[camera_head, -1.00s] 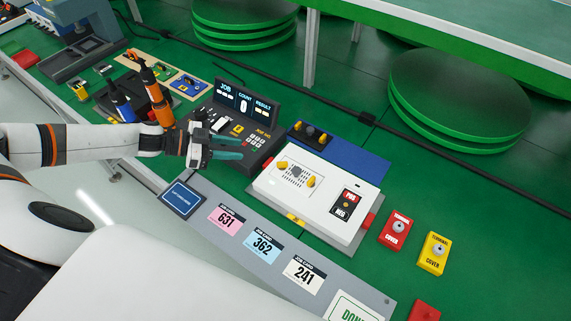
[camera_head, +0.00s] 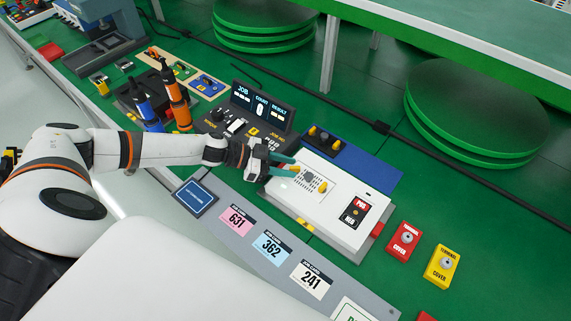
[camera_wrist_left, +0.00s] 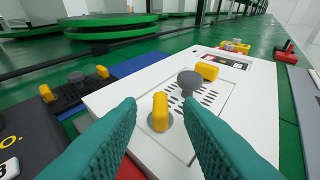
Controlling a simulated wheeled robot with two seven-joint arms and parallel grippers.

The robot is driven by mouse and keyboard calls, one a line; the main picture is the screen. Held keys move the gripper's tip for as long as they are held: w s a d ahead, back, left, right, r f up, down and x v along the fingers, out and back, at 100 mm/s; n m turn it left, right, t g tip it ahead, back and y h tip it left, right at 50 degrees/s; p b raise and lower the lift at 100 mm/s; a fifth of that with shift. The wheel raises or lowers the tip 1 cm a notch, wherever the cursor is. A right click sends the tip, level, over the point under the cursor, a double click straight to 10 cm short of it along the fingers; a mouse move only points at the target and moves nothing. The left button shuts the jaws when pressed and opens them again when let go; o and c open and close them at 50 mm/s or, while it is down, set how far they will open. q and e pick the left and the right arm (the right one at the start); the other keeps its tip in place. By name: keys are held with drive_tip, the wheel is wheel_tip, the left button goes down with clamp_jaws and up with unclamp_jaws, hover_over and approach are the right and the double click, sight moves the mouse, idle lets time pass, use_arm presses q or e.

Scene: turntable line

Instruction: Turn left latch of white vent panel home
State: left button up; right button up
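The white vent panel (camera_head: 294,205) lies flat on the green bench, with a slotted vent and a dark grey round knob (camera_wrist_left: 190,82) in its middle. Its left latch, a yellow knob (camera_wrist_left: 160,111), stands upright between the two teal fingers of my left gripper (camera_wrist_left: 160,118) in the left wrist view. The fingers are apart, with a gap on each side of the latch. The right latch (camera_head: 322,187) is yellow, on the far side of the vent; it also shows in the left wrist view (camera_wrist_left: 207,71). My right gripper is not in view.
A dark console (camera_head: 262,104) with a screen stands behind my left gripper. A blue plate (camera_head: 365,170) with a dark fixture lies behind the panel. Red (camera_head: 403,242) and yellow (camera_head: 441,263) cover boxes stand to its right. Job cards lie in front.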

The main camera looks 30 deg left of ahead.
use_arm(q)
drive_tip(key=shift+d, duration=0.1)
clamp_jaws()
